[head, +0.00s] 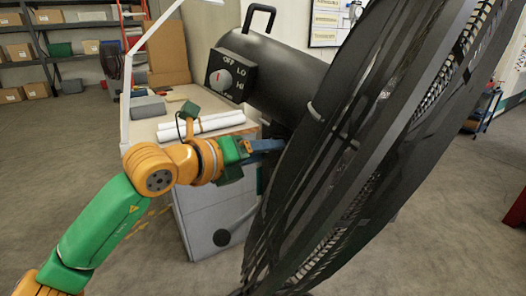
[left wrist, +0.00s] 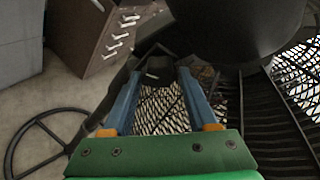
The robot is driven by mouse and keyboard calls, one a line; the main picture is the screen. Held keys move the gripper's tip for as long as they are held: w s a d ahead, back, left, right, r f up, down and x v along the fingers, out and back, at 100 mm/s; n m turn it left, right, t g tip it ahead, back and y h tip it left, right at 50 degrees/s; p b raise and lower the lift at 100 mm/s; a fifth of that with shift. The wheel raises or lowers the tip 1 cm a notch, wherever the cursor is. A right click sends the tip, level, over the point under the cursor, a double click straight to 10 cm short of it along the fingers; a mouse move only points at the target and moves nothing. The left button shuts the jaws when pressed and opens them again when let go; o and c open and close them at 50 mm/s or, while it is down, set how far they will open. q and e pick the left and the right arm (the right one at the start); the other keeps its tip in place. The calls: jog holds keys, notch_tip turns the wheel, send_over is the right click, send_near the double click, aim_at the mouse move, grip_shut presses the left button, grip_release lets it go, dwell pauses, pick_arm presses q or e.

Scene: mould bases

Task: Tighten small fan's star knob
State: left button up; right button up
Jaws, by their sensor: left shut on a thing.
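The fan (head: 290,85) is large and black, with a drum-shaped motor housing and a round grille tilted across the right of the head view. My left gripper (head: 272,147) reaches in from the left below the housing, its blue fingers passing behind the grille's rim. In the left wrist view, the two blue fingers of my left gripper (left wrist: 158,78) are closed on a small dark part, which I take for the star knob (left wrist: 156,72), under the housing. Its lobes cannot be made out, and in the head view it is hidden. My right gripper is not in view.
A speed dial (head: 228,77) marked OFF, LO and HI sits on the housing's end. A workbench (head: 213,212) with paper rolls (head: 215,123) stands close behind my left arm. Shelves with boxes line the back left. The floor at left is clear.

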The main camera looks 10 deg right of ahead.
pick_arm(q)
jog(key=shift+s+d+m+t+y+b, duration=0.1)
jog(key=shift+m+t+y+b, duration=0.2)
jog(key=shift+m+y+b, duration=0.7)
jog(key=shift+s+d+m+t+y+b, duration=0.1)
jog(key=shift+m+t+y+b, duration=0.3)
jog(key=shift+m+b, duration=1.1)
jog(key=shift+r, duration=0.1)
jog(key=o, duration=1.2)
jog(key=shift+o, duration=0.9)
jog(key=shift+w+a, duration=0.15)
